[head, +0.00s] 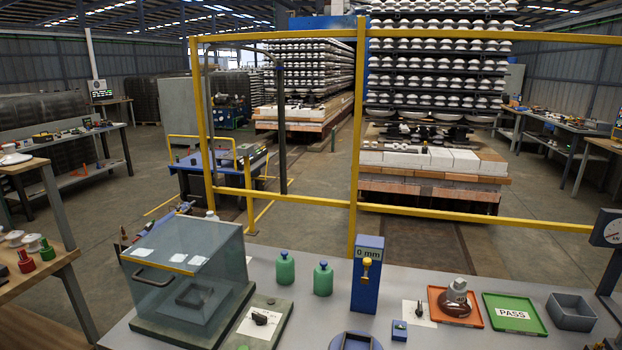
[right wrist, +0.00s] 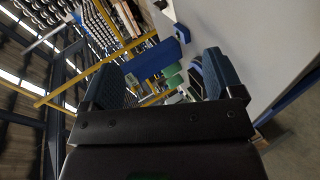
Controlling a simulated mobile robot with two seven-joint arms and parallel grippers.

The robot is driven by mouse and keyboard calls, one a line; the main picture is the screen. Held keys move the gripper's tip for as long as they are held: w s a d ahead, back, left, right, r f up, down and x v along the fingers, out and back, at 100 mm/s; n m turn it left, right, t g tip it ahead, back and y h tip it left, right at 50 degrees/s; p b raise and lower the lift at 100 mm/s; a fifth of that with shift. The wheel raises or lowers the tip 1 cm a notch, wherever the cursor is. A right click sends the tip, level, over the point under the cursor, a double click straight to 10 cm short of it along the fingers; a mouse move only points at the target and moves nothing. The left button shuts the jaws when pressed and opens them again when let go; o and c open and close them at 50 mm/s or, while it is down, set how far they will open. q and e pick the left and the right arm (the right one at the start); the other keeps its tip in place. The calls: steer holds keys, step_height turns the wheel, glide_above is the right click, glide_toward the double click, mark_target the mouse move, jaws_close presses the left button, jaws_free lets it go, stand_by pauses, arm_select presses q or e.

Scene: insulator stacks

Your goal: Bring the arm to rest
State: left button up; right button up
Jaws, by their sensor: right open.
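My right gripper (right wrist: 165,82) shows in the right wrist view with its two dark blue fingers wide apart. It is open, and nothing is between the fingers. The view is tilted, with the pale bench top (right wrist: 225,30) on the right and yellow rails on the left. Beyond the fingers are a blue post (right wrist: 155,60) and green bottles (right wrist: 173,79). I cannot make out the gripper in the head view. My left gripper is in neither view.
In the head view the bench (head: 335,310) carries a clear-lidded box (head: 190,265), green bottles (head: 284,268), a blue gauge post (head: 368,280), an orange tray (head: 438,312) with a brown and grey insulator (head: 456,300), a green PASS tray (head: 535,328) and an empty grey bin (head: 572,310). A yellow rail (head: 480,216) stands behind.

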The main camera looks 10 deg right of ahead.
steer(key=s+a+f+m+g+y, duration=0.1)
steer(key=s+a+m+g+y, duration=0.3)
steer(key=s+a+m+g, duration=0.65)
arm_select(q)
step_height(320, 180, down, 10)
steer(key=b, duration=1)
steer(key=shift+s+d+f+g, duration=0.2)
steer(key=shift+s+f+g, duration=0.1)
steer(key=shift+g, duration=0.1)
arm_select(e)
steer(key=w+a+f+t, duration=0.1)
steer(key=f+t, duration=0.4)
steer(key=f, duration=0.5)
steer(key=w+a+f+t+y, duration=0.1)
steer(key=a+f+t, duration=0.3)
steer(key=f, duration=0.7)
steer(key=shift+w+t, duration=0.3)
steer(key=shift+t, duration=0.05)
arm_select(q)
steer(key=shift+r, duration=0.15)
